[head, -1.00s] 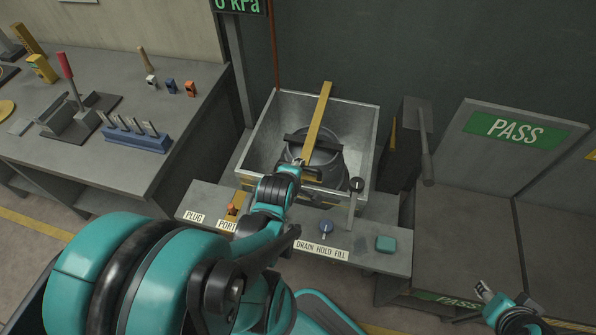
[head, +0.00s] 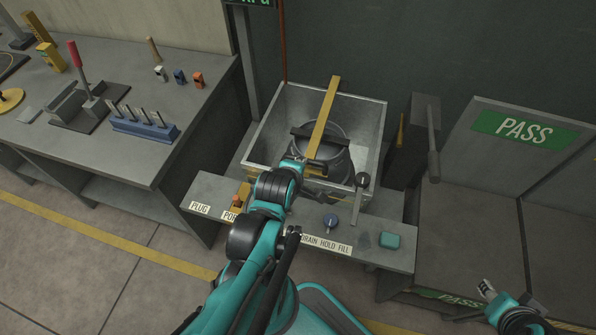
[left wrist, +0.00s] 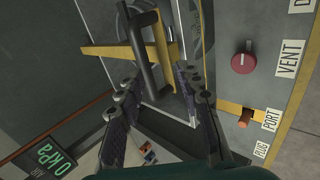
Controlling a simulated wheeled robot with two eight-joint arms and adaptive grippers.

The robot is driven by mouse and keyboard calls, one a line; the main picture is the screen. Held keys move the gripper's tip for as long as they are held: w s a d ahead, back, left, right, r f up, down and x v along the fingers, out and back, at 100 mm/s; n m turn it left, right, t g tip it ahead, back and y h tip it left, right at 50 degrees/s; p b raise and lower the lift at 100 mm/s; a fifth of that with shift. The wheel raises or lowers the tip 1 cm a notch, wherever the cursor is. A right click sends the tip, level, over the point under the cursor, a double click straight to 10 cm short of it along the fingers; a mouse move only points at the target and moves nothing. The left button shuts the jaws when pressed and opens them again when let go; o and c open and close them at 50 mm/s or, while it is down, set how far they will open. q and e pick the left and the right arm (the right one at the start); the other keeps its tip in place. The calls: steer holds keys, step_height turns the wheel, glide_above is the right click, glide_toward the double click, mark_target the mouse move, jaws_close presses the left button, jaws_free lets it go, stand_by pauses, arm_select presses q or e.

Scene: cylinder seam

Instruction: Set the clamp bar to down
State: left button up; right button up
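The clamp bar is a long yellow bar (head: 325,112), raised at a slant across the open grey tank (head: 262,135) and over a dark round lidded vessel (head: 340,160). In the left wrist view the yellow bar (left wrist: 105,51) crosses at upper left, with a black handle (left wrist: 143,50) beside it. My left gripper (left wrist: 155,75) is open, its two fingers apart on either side of the handle's lower end; contact cannot be told. In the head view my left wrist partly hides the bar's near end. My right gripper (head: 487,290) is at lower right, away from the bar; its opening is unclear.
The front ledge carries a blue knob (head: 330,221), a lever (head: 359,190), an orange plug (head: 241,196) and a green block (head: 390,240). A bench with tools (head: 60,160) stands left. A PASS panel (head: 520,135) stands right. A red knob (left wrist: 242,63) shows in the left wrist view.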

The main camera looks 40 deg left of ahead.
arm_select(q)
steer(key=shift+v, duration=1.55)
steer(key=shift+w, duration=0.1)
